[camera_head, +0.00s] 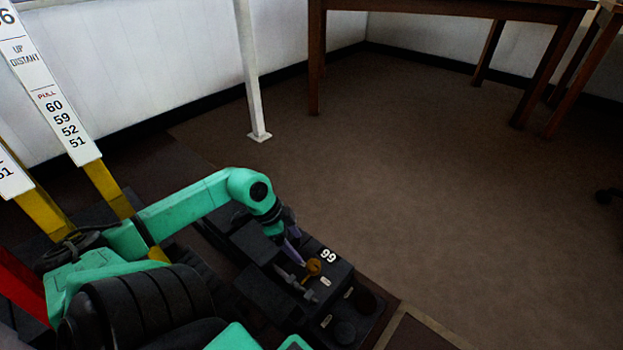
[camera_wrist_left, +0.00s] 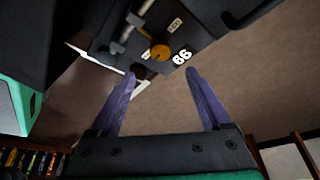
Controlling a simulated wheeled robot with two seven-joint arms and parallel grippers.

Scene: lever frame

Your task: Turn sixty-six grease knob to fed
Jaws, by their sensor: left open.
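The sixty-six grease knob is a small orange-yellow knob (camera_head: 314,267) on top of a dark box (camera_head: 345,275). A white number, upside down in the head view, stands beside it. In the left wrist view the knob (camera_wrist_left: 161,53) is near the top, and the number reads 66. My left gripper (camera_head: 297,257) points down close beside the knob. In the left wrist view its purple fingers (camera_wrist_left: 160,73) are apart with nothing between them. The knob lies just beyond the fingertips; contact cannot be told. Small white label plates (camera_wrist_left: 174,25) near the knob are too small to read. My right gripper is not seen.
Tall levers with white number plates (camera_head: 62,115) stand at the left, beside my left arm. A white post (camera_head: 250,70) rises behind. A wooden table (camera_head: 440,8) stands at the back.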

